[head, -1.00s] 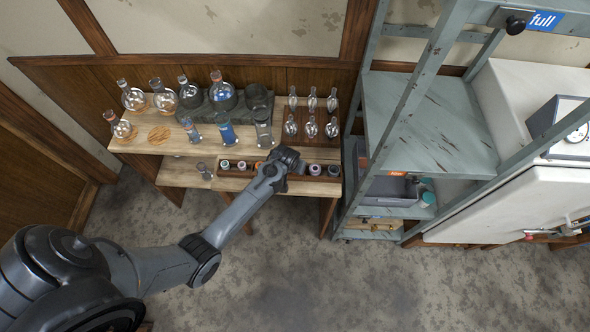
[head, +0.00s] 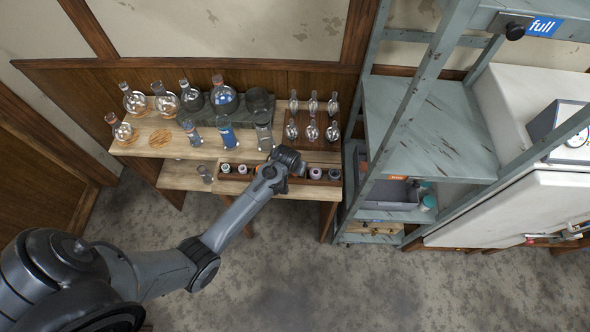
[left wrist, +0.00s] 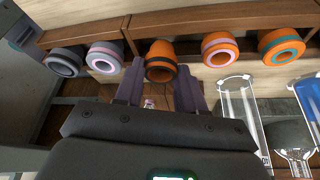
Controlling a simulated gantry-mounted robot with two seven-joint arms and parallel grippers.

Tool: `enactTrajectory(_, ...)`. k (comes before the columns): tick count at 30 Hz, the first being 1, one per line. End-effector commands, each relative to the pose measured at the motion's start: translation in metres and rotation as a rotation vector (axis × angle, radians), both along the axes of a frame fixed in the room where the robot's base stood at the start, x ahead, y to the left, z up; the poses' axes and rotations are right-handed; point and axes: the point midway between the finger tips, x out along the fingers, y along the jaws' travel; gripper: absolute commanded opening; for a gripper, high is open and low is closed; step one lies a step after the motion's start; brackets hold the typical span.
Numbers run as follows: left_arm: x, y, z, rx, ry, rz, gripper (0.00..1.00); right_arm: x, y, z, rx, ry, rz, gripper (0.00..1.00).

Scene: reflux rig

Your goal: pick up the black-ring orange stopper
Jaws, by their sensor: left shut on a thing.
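The black-ring orange stopper (left wrist: 160,60) is in the middle of the left wrist view, in a row of stoppers along a wooden rack (left wrist: 240,20). My left gripper (left wrist: 160,82) is shut on it, one dark finger on each side. In the head view my left gripper (head: 286,160) is over the rack (head: 310,181), and my arm hides the held stopper. I cannot tell whether it is clear of the rack. My right gripper is in neither view.
Close beside the held stopper are a pink-ring orange stopper (left wrist: 219,48), a teal-ring orange one (left wrist: 281,46) and grey ones (left wrist: 104,57). Glass flasks (head: 224,97) and cylinders (head: 264,136) stand on the shelf behind. A metal rack (head: 430,130) stands to the right.

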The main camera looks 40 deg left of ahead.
Motion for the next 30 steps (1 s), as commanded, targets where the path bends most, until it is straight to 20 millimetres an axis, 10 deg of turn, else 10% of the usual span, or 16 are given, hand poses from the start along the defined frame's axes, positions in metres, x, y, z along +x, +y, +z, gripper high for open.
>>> enactTrajectory(30, -0.011, -0.116, 0.091, 0.0, -0.001, 0.0, 0.17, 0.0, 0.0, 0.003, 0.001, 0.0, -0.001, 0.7)
